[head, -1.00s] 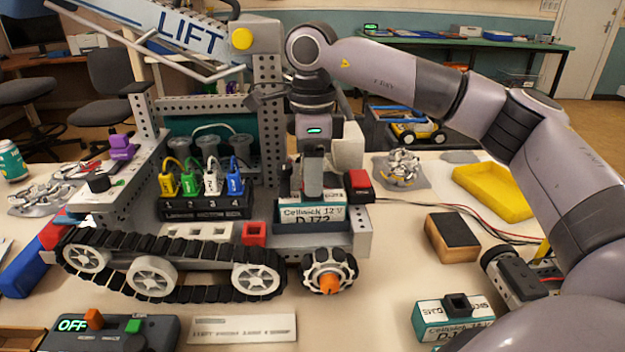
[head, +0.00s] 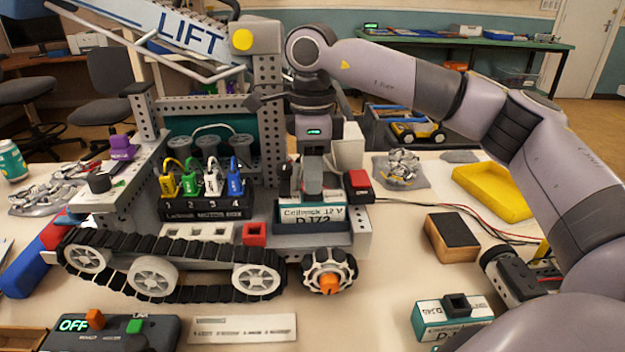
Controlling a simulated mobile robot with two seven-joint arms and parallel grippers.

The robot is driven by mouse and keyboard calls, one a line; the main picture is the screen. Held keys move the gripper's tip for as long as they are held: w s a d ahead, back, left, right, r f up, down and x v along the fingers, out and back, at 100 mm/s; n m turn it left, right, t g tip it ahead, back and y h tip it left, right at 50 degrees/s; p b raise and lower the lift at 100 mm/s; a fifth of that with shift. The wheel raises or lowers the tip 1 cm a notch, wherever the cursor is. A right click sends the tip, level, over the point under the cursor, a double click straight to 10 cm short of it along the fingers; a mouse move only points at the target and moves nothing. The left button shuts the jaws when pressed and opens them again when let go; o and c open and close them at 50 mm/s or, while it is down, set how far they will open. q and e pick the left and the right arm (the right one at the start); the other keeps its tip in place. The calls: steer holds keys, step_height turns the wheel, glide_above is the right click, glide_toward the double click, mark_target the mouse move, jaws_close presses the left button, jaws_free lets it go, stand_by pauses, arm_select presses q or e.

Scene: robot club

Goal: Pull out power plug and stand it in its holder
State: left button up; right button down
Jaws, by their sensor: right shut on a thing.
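A red-and-black power plug (head: 358,186) sits at the right rear corner of the tracked robot, and thin red and black wires run from there to the right. A small red square socket (head: 254,234), perhaps the holder, is on the robot's front deck. My right gripper (head: 312,192) points down over the teal-and-white battery (head: 311,215) in the robot's bay, left of the plug and apart from it. It is shut, apparently on the battery's top grip, which its fingers mostly hide. My left gripper is not in view.
A second battery (head: 452,318) stands at the front right, near a wood-and-black block (head: 452,237). A yellow tray (head: 492,192) lies behind them. A control box (head: 115,332) reading OFF is at the front left. The lift arm (head: 190,38) overhangs the robot.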

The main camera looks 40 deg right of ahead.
steer(key=c, duration=1.7)
jaws_free()
jaws_close()
steer(key=shift+r, duration=0.1)
steer(key=shift+r, duration=0.1)
steer(key=shift+r+p, duration=0.35)
steer(key=shift+p, duration=0.1)
steer(key=shift+r, duration=0.2)
steer(key=shift+r+p, duration=1.25)
steer(key=shift+p, duration=0.05)
steer(key=shift+r+p, duration=0.3)
steer(key=shift+r, duration=0.05)
